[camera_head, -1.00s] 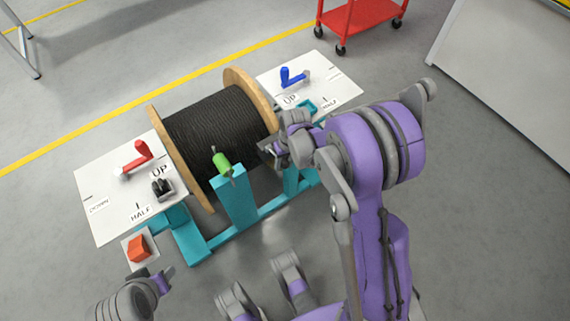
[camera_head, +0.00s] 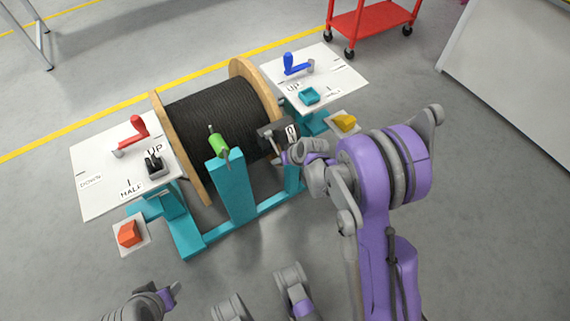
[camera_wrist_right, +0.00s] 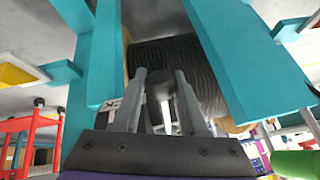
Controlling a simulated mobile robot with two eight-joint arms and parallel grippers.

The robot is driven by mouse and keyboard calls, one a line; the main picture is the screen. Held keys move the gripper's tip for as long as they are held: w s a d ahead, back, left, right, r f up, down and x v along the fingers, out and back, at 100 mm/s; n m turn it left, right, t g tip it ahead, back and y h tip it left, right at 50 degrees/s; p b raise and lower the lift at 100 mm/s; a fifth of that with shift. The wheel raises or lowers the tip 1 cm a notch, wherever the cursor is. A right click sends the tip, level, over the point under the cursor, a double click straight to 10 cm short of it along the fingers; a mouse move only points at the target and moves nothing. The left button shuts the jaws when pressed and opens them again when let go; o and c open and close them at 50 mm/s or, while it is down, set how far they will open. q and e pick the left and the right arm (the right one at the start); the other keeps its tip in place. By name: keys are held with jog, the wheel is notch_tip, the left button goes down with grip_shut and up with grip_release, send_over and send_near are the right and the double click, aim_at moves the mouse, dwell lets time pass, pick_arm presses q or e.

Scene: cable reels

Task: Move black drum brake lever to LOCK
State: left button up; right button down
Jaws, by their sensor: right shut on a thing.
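The black cable drum (camera_head: 215,118) sits between wooden flanges on a teal stand. A dark brake plate (camera_head: 272,133) with a white label stands at the drum's right end. My right gripper (camera_head: 282,157) is at this plate's lower edge. In the right wrist view, my right gripper (camera_wrist_right: 162,85) is shut on a dark grey lever (camera_wrist_right: 160,92) with a rounded end. A white label beside it shows part of a word ending in "CK"; the rest is hidden. The lever is hidden in the head view. My left gripper (camera_head: 168,294) is low at the left, away from the stand; its jaws are unclear.
The left panel (camera_head: 95,185) carries a red crank (camera_head: 132,133) and a black switch (camera_head: 154,166). The right panel (camera_head: 335,75) carries a blue crank (camera_head: 293,64). A green handle (camera_head: 217,142) tops the front post (camera_head: 232,190). Orange (camera_head: 128,234) and yellow (camera_head: 344,122) blocks flank the stand.

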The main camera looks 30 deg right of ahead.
jog(key=shift+b+x, duration=0.4)
jog(key=shift+x, duration=0.65)
jog(key=shift+w+d, duration=0.2)
jog(key=shift+w, duration=0.05)
jog(key=shift+c, duration=2.3)
grip_release()
jog(key=p+v, duration=0.3)
jog(key=v, duration=0.8)
